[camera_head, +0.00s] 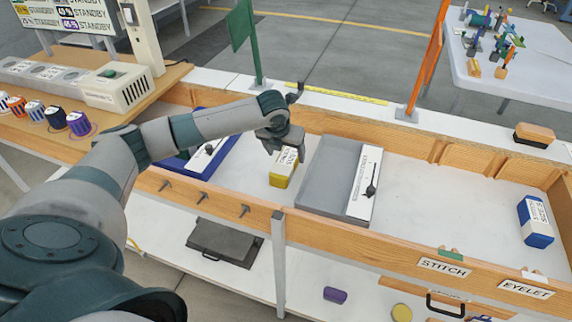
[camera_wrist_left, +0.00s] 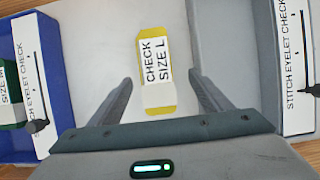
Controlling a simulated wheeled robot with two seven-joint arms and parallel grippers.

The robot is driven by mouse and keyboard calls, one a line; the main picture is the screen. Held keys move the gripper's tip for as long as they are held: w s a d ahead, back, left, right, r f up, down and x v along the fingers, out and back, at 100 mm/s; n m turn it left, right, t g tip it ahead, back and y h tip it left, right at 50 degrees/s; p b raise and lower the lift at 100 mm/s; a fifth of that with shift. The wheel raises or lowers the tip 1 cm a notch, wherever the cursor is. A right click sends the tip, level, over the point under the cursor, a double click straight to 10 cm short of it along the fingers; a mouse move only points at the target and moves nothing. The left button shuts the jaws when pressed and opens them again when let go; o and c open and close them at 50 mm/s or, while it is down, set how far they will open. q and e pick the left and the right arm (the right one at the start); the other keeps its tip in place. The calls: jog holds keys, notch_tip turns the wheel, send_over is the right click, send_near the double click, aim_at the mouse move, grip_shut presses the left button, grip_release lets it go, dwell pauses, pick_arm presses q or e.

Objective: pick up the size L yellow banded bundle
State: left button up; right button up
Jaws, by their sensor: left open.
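The yellow banded bundle (camera_head: 283,168) lies on the white tray floor between the blue tray and the grey tray. Its white band reads CHECK SIZE L in the left wrist view (camera_wrist_left: 157,70). My left gripper (camera_head: 285,150) is above the bundle in the head view. In the left wrist view my left gripper (camera_wrist_left: 160,100) is open, with one finger on each side of the bundle's near end. The fingers appear apart from it, and nothing is held. My right gripper is not in view.
The blue tray (camera_wrist_left: 72,60) is left of the bundle and the grey tray (camera_head: 325,180) is right, each with a STITCH EYELET CHECK card. A blue bundle (camera_head: 535,225) lies far right. Wooden walls (camera_head: 400,235) edge the bench. A green flag (camera_head: 242,25) stands behind.

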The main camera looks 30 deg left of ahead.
aim_at(286, 160)
pick_arm(q)
jog(key=shift+w+f, duration=0.25)
jog(key=shift+f, duration=0.45)
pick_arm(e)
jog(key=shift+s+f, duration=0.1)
pick_arm(q)
jog(key=shift+a+f, duration=0.1)
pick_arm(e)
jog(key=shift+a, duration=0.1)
pick_arm(q)
jog(key=shift+w+a+f, duration=0.1)
jog(key=shift+w+f, duration=0.05)
jog(key=shift+f, duration=0.05)
jog(key=x, duration=0.2)
jog(key=p+x, duration=0.1)
jog(key=x, duration=0.1)
jog(key=shift+a, duration=0.3)
jog(key=shift+w+f, duration=0.1)
jog(key=shift+f, duration=0.1)
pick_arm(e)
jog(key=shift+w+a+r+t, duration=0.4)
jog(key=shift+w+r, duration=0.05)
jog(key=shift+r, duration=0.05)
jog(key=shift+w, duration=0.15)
pick_arm(q)
jog(key=shift+c, duration=0.4)
